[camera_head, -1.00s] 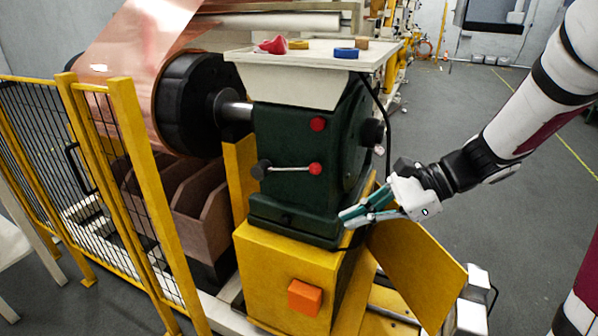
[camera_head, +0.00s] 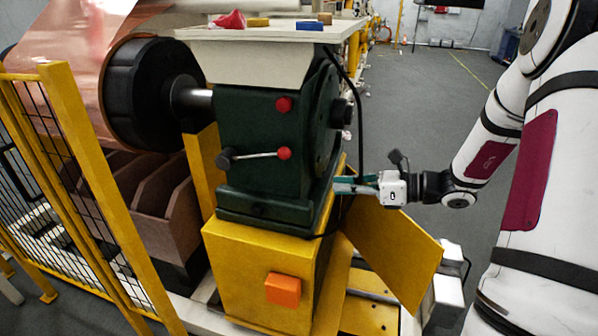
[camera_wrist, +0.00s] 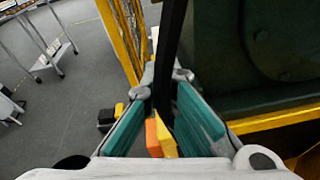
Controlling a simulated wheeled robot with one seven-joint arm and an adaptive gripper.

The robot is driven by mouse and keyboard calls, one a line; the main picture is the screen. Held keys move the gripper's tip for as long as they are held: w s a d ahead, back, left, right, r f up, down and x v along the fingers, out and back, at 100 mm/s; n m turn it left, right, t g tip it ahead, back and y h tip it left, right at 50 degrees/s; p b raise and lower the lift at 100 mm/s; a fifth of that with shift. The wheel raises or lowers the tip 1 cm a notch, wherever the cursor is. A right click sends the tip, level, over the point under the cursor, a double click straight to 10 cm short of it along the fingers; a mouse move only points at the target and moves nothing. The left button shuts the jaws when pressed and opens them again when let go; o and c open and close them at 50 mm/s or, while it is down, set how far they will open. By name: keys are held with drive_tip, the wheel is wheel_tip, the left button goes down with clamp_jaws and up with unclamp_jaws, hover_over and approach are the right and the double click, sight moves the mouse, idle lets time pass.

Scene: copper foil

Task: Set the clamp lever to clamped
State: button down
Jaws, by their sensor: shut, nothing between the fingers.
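The clamp lever (camera_head: 255,156) is a thin silver rod on the front of the dark green machine housing (camera_head: 240,125). It lies nearly level, with a black knob at its left end and a red ball at its right end. A separate red knob (camera_head: 283,104) sits above it. My gripper (camera_head: 340,187) is to the right of the housing, lower than the lever and apart from it. It is shut and empty, pointing left. In the wrist view its teal-padded fingers (camera_wrist: 163,85) show beside the housing, with a black cable near the tips. The lever is not seen there.
A yellow base with an orange block (camera_head: 283,290) stands below the housing. An open yellow panel (camera_head: 395,255) juts out under my gripper. A black cable (camera_head: 352,90) hangs at the housing's right side. A yellow mesh fence (camera_head: 85,170) is at left.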

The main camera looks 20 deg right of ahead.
drive_tip(key=w+a+r+b, duration=0.1)
drive_tip(key=w+a, duration=0.6)
drive_tip(key=a, duration=0.1)
drive_tip(key=shift+w+a+r, duration=0.2)
drive_tip(key=shift+w+a, duration=0.1)
drive_tip(key=shift+w, duration=0.05)
idle(0.3)
